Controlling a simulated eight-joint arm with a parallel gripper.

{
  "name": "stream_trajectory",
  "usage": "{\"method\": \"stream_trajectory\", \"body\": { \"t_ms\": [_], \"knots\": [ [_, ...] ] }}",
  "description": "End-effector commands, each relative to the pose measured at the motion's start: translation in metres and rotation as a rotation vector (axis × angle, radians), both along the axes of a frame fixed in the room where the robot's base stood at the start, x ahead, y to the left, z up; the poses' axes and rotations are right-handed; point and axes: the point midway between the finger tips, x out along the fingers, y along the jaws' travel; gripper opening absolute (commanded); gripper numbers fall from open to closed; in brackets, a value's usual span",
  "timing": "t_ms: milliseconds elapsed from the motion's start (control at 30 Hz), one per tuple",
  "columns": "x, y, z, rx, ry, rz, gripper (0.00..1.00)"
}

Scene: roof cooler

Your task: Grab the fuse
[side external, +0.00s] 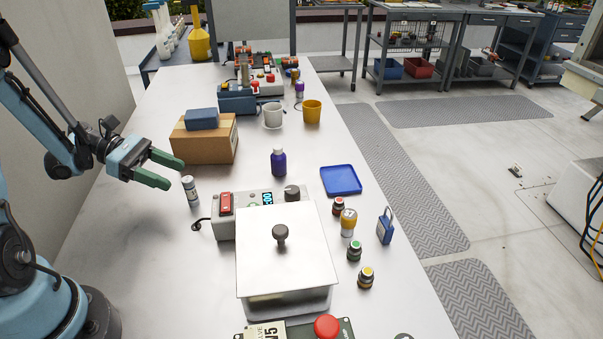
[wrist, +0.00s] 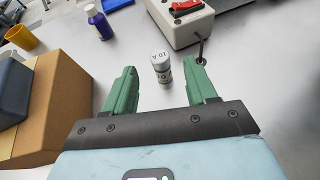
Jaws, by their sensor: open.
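The fuse (side external: 190,191) is a small light-grey cylinder with a dark label, standing upright on the table. In the wrist view the fuse (wrist: 161,72) shows "10 A" on its top end and appears between my two fingers. My gripper (side external: 172,172) is open and empty, with green fingers spread apart. In the side view the fuse is just beyond the fingertips, to their lower right. In the wrist view my gripper (wrist: 164,70) shows clear space on both sides of the fuse. I see no contact.
A grey control box (side external: 225,225) with a red switch stands just right of the fuse, with a short black cable. A cardboard box (side external: 205,143) bearing a blue block is behind. A purple bottle (side external: 278,162) and a lidded metal box (side external: 285,250) stand farther right.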

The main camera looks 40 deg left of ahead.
Motion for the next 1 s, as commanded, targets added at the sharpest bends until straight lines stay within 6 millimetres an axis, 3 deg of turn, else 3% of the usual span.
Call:
{"method": "stream_trajectory", "body": {
  "t_ms": [500, 833, 1000],
  "knots": [
    [0.027, -0.053, -0.024, 0.000, -0.001, -0.004, 0.57],
    [0.030, -0.059, -0.027, 0.000, -0.001, 0.000, 0.57],
    [0.030, -0.059, -0.027, 0.000, 0.000, -0.001, 0.32]
  ]
}}
